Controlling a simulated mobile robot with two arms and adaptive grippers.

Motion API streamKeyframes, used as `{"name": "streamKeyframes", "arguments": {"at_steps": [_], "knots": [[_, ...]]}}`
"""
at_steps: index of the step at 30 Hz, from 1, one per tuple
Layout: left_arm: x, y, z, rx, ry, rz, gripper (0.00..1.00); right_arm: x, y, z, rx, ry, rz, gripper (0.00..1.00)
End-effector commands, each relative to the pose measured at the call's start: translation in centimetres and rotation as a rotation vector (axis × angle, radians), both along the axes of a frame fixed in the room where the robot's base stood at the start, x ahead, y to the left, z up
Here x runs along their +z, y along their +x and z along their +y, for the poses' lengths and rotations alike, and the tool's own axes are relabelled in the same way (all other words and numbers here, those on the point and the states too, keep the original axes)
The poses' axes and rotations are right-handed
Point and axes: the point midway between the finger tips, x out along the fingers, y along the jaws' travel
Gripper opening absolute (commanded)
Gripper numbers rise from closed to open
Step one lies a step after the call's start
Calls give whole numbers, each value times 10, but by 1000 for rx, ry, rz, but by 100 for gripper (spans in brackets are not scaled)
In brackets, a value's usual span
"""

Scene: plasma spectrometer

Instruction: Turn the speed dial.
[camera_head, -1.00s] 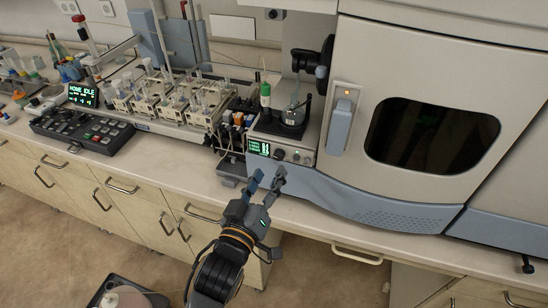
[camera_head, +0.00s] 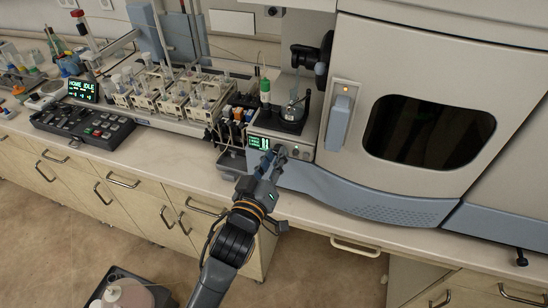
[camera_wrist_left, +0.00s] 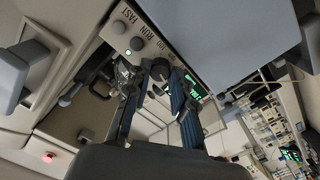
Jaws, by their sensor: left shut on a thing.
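The small control panel (camera_head: 301,153) sits on the front of the instrument, below the stirred glass vessel, with a lit green display (camera_head: 258,142) at its left. My left gripper (camera_head: 273,154) reaches up to this panel, just right of the display. In the left wrist view its two blue-grey fingers (camera_wrist_left: 153,82) stand on either side of a dark round dial (camera_wrist_left: 160,70) and are shut on it. In the head view the fingers mostly hide the dial. My right gripper is not in view.
The large instrument door with a dark window (camera_head: 428,131) is to the right. Racks of vials (camera_head: 170,92) and a black keypad box (camera_head: 82,125) stand on the bench at left. The counter's front strip (camera_head: 150,170) is clear.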

Motion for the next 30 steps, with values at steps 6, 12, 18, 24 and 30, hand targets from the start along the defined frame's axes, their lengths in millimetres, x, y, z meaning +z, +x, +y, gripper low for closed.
{"name": "streamKeyframes", "arguments": {"at_steps": [6,12,18,24,30], "knots": [[0,0,0,0,19,-5,0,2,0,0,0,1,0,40],[1,0,0,0,97,-31,0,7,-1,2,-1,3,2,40],[2,0,0,0,241,-77,0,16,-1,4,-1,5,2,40],[2,0,0,0,421,-136,0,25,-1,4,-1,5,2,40],[2,0,-1,-1,604,-195,0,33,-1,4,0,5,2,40]]}}
